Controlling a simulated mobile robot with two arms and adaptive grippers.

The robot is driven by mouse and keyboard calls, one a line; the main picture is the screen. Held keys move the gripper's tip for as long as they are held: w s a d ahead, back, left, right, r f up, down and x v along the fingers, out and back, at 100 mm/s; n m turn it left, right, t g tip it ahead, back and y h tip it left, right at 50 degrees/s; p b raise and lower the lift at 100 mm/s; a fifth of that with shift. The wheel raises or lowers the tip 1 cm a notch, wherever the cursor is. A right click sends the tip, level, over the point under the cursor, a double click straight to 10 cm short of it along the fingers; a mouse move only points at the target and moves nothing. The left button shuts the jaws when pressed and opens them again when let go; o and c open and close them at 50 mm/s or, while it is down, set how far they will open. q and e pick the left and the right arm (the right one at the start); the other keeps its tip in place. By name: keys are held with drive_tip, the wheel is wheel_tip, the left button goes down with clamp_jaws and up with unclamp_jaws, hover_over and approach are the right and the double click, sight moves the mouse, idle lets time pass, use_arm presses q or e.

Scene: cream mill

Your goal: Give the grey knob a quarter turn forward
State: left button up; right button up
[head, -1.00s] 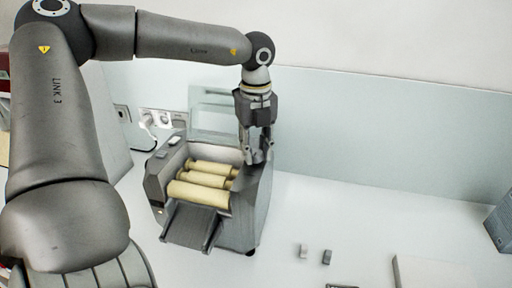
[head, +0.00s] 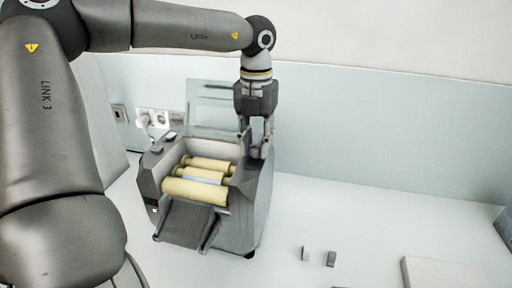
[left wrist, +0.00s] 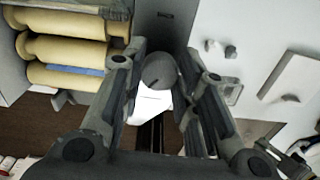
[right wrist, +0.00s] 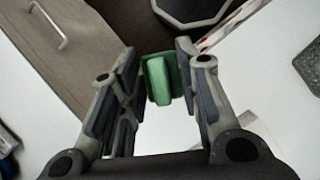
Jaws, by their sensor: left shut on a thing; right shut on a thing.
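The grey knob (left wrist: 160,72) is a round dark grey piece with a dark mark on its face. It sits on the side of the grey mill (head: 240,215), at upper right in the head view, where my gripper covers it. My left gripper (left wrist: 163,75) is shut on it from above, one finger on each side. The mill holds several cream rollers (head: 195,191), with a blue strip (head: 203,177) showing among them. My right gripper (right wrist: 157,68) shows only in its own wrist view, shut on a green block (right wrist: 160,80).
Two small grey blocks (head: 331,259) lie on the white table right of the mill, near a pale flat slab (head: 440,274). A wall with sockets (head: 150,118) stands behind. The table to the right is mostly clear.

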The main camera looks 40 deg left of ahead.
sight(257, 145)
use_arm(q)
drive_tip(key=m+b, duration=0.1)
drive_tip(key=m, duration=0.4)
drive_tip(key=shift+m, duration=0.3)
drive_tip(key=m, duration=0.4)
drive_tip(key=shift+d+r+m, duration=0.1)
drive_tip(key=shift+m, duration=0.3)
drive_tip(key=o, duration=1)
drive_tip(key=shift+m, duration=0.3)
wheel_tip(257, 145, up, 12)
idle(0.3)
